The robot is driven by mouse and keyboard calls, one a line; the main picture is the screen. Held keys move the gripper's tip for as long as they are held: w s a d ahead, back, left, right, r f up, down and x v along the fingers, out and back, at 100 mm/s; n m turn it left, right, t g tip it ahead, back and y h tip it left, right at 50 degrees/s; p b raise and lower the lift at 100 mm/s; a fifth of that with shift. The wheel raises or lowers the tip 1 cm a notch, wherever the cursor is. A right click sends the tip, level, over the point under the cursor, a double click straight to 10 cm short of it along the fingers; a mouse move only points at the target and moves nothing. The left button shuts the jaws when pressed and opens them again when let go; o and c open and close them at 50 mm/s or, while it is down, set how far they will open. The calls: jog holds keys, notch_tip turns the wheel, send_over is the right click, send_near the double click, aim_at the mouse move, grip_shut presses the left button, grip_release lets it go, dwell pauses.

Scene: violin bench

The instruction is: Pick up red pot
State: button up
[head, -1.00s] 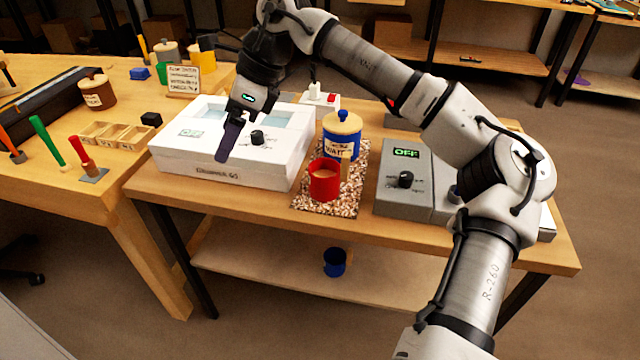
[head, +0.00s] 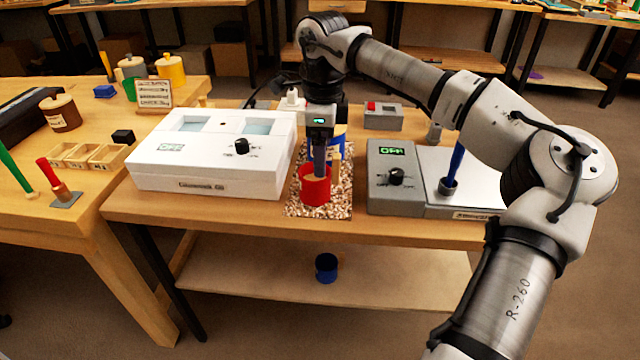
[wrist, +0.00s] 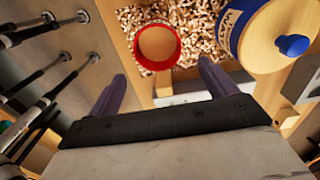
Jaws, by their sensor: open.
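The red pot (head: 316,188) stands upright on the speckled mat (head: 331,210) on the bench. In the wrist view the red pot (wrist: 157,46) shows its red rim and tan inside. My gripper (head: 319,168) points down over the pot in the head view and hides part of it. In the wrist view my gripper (wrist: 160,78) is open and empty, and the pot shows ahead, between the lines of its purple fingers. I cannot tell how far the fingertips are from the pot.
A blue pot (head: 337,145) with a tan lid is close behind the red pot; its lid (wrist: 290,30) shows in the wrist view. A white box device (head: 214,184) stands left and a grey control box (head: 392,193) right. A dark blue pot (head: 326,267) sits on the lower shelf.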

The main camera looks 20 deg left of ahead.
jog(key=shift+s+a+f, duration=0.1)
jog(key=shift+a+f, duration=0.05)
jog(key=shift+f, duration=1.4)
jog(key=shift+s+a+f, duration=0.1)
jog(key=shift+a+f, duration=0.05)
jog(key=shift+f, duration=1.4)
jog(key=c, duration=1.1)
jog(key=shift+w+r, duration=0.1)
jog(key=shift+r, duration=0.05)
